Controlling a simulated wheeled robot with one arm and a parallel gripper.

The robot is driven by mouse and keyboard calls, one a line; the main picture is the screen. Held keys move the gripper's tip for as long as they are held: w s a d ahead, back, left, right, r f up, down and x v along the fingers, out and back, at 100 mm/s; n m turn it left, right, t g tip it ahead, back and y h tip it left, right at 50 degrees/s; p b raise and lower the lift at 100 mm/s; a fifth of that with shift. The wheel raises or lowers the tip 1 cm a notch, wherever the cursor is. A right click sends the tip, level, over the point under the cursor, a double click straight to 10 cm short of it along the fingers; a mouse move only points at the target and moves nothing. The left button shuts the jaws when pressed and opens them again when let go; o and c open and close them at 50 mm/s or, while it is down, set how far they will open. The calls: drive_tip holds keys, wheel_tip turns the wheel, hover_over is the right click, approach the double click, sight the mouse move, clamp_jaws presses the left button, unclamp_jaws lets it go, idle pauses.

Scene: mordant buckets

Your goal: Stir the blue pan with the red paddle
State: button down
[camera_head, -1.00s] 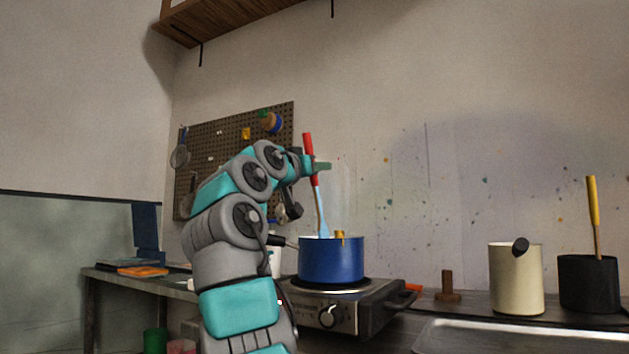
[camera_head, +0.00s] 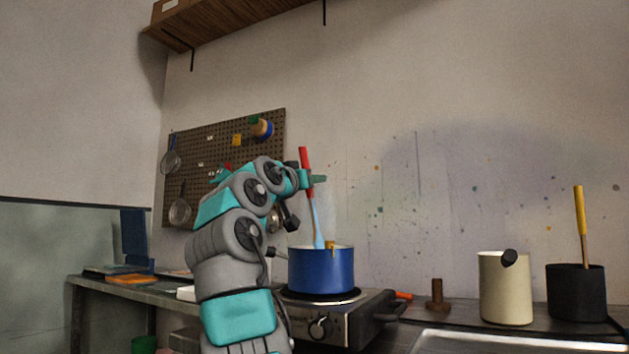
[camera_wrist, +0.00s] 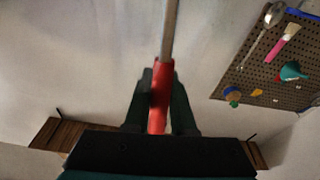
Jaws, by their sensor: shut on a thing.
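The blue pan (camera_head: 321,272) stands on a hot plate. The red paddle (camera_head: 303,158) has a red handle and a light blue lower part that goes down behind the pan's near rim. It leans slightly, its top to the left. My gripper (camera_head: 312,180) is above the pan, shut on the red handle. In the wrist view my gripper (camera_wrist: 159,100) has a finger on each side of the red handle (camera_wrist: 161,72). The pan's inside and the paddle's lower end are hidden. A small yellow-orange piece (camera_head: 330,245) shows at the pan's rim.
The pan rests on the hot plate (camera_head: 343,316). To its right are a wooden peg (camera_head: 437,295), a cream pot (camera_head: 505,290) and a black pot (camera_head: 576,293) with a yellow-handled stick. A metal tray (camera_head: 510,342) lies in front. A pegboard (camera_head: 205,165) hangs behind.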

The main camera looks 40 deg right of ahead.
wheel_tip(320, 180, up, 9)
drive_tip(key=a+p, duration=0.2)
drive_tip(key=p, duration=0.7)
drive_tip(key=shift+r, duration=0.2)
idle(0.6)
wheel_tip(320, 180, down, 9)
drive_tip(key=d+b, duration=0.2)
drive_tip(key=b, duration=0.6)
drive_tip(key=shift+b, duration=0.35)
drive_tip(key=shift+s+r, duration=0.1)
